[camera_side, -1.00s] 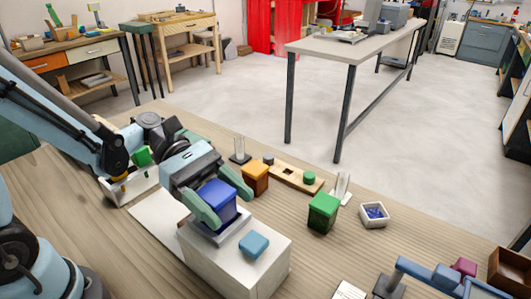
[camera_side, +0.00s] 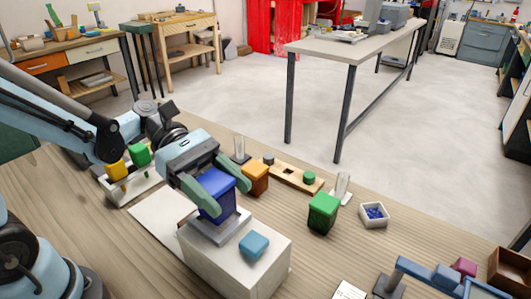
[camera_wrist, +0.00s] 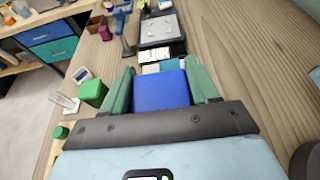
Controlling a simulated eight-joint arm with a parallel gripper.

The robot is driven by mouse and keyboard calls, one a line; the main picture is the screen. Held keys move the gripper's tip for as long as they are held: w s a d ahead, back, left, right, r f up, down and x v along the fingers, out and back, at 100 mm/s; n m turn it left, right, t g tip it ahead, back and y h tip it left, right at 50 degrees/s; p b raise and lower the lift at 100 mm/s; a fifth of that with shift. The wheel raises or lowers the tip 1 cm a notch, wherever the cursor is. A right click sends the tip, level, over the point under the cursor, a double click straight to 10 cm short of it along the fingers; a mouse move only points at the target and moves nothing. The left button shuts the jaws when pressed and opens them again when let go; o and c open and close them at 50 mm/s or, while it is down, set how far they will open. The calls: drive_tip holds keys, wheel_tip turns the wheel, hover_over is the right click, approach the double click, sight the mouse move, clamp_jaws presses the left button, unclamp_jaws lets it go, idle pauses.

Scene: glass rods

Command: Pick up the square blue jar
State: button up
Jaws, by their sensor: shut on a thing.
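The square blue jar (camera_side: 217,196) is between the two green fingers of my gripper (camera_side: 208,198), which is shut on its sides. The jar is upright over the grey plate on the white box (camera_side: 248,275) and appears slightly above that plate. In the wrist view the jar's blue face (camera_wrist: 161,91) shows between the fingers.
An orange jar (camera_side: 255,178) stands behind the gripper, and a green jar (camera_side: 323,212) stands to the right. A wooden strip (camera_side: 290,176) and a white dish (camera_side: 374,214) lie beyond. A blue-armed device (camera_side: 435,275) stands front right.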

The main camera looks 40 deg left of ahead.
drive_tip(key=shift+s+d+r, duration=0.1)
drive_tip(key=shift+s+r, duration=0.05)
drive_tip(key=shift+r, duration=0.4)
drive_tip(key=shift+s+d+r, duration=0.1)
drive_tip(key=shift+s+r, duration=0.05)
drive_tip(key=shift+r, duration=0.35)
drive_tip(key=s+d+r, duration=0.6)
drive_tip(key=s, duration=0.3)
drive_tip(key=w+a+r+n+t+y, duration=0.3)
drive_tip(key=w+a+n+t+y, duration=0.3)
drive_tip(key=w+a, duration=0.4)
drive_tip(key=w+a+r+n+t+y, duration=0.2)
drive_tip(key=w+a+n+t+y, duration=0.2)
drive_tip(key=w+a+n+t, duration=0.5)
drive_tip(key=s+d+f+m+g+h, duration=0.2)
drive_tip(key=s+d+m+g+h, duration=0.3)
drive_tip(key=s+d+m+g, duration=0.2)
drive_tip(key=s+d+f+m+g+h, duration=0.2)
drive_tip(key=s+d+m+g+h, duration=0.3)
drive_tip(key=s+d+m+g, duration=0.3)
drive_tip(key=s+d, duration=0.3)
drive_tip(key=s, duration=0.1)
drive_tip(key=shift+s+d+f, duration=0.2)
drive_tip(key=shift+d+f, duration=0.05)
drive_tip(key=shift+d, duration=0.15)
